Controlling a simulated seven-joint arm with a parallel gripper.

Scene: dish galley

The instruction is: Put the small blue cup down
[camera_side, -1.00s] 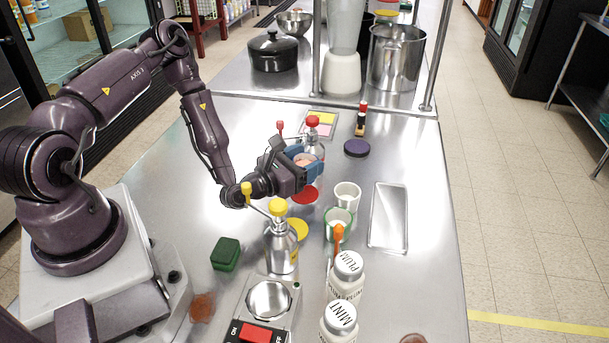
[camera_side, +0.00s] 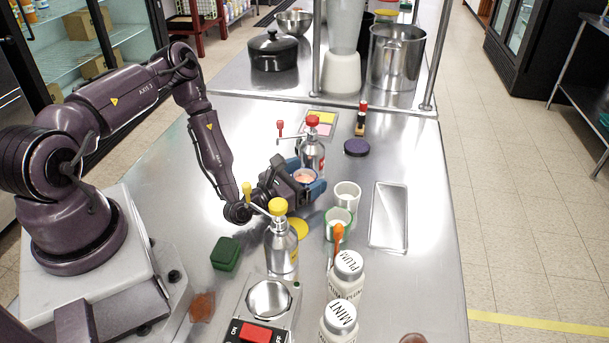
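My gripper (camera_side: 305,177) is near the middle of the steel counter, with blue fingers on either side of a small cup (camera_side: 305,176). The cup has a pale pink inside, and its outer wall is mostly hidden by the fingers. It looks upright and gripped. The gripper sits low over the counter; I cannot tell whether the cup's base touches it. A yellow disc (camera_side: 299,229) lies flat in front of the gripper.
A white cup (camera_side: 347,193) and a green-rimmed cup (camera_side: 338,222) stand close to the right. A red-topped pump bottle (camera_side: 313,150) is just behind, a yellow-topped one (camera_side: 281,246) in front. A metal tray (camera_side: 389,243) lies right.

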